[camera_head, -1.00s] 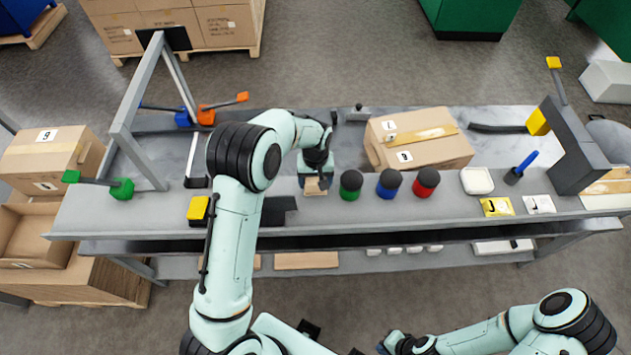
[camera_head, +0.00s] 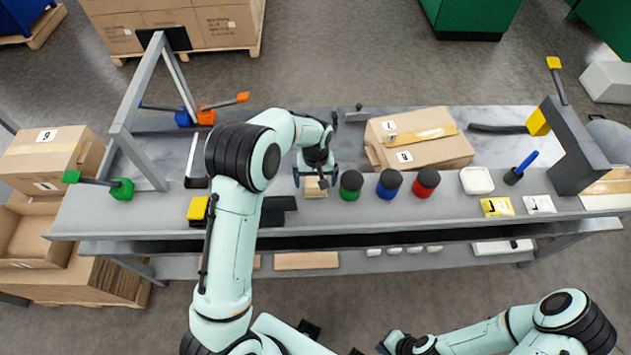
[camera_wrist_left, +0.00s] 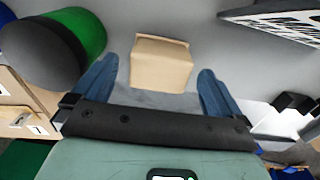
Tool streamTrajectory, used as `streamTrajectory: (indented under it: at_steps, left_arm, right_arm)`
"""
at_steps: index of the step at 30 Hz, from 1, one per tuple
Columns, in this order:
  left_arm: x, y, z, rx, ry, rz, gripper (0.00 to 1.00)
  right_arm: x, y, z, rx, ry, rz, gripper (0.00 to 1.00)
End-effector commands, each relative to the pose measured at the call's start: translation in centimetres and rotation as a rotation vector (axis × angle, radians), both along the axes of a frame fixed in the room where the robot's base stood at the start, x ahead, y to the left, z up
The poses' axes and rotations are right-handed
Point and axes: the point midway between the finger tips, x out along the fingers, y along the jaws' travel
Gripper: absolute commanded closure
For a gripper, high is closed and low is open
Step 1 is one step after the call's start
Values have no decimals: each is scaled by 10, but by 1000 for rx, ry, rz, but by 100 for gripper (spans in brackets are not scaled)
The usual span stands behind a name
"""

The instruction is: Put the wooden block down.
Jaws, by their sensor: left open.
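The wooden block (camera_head: 315,188) rests on the grey bench, near the bench's front edge. It also shows in the left wrist view (camera_wrist_left: 160,65) between the open fingers, with a gap on each side. My left gripper (camera_head: 316,178) is open just above and around the block and does not grip it. In the left wrist view its blue fingers (camera_wrist_left: 160,85) are spread wide. My right gripper (camera_head: 388,345) is at the bottom edge of the head view, away from the bench; its fingers are too small and dark to read.
A green-bodied black-topped jar (camera_head: 351,186) stands close to the right of my left gripper, with a blue jar (camera_head: 389,184) and a red jar (camera_head: 426,183) beyond it. A cardboard box (camera_head: 420,141) lies behind them. A black tray-like item (camera_head: 277,209) lies to the left.

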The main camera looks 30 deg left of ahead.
Motion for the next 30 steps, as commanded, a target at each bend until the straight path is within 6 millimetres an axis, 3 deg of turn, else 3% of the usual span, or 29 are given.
streamTrajectory:
  at_steps: [9,15,30]
  left_arm:
    - [1,0,71,0,-5,0,0]
    - [0,0,98,-1,-3,0,0]
    - [0,0,105,-1,1,0,0]
  right_arm:
    - [4,0,5,0,-3,0,100]
    - [5,0,7,0,-6,0,100]
    - [6,0,7,0,-6,0,100]
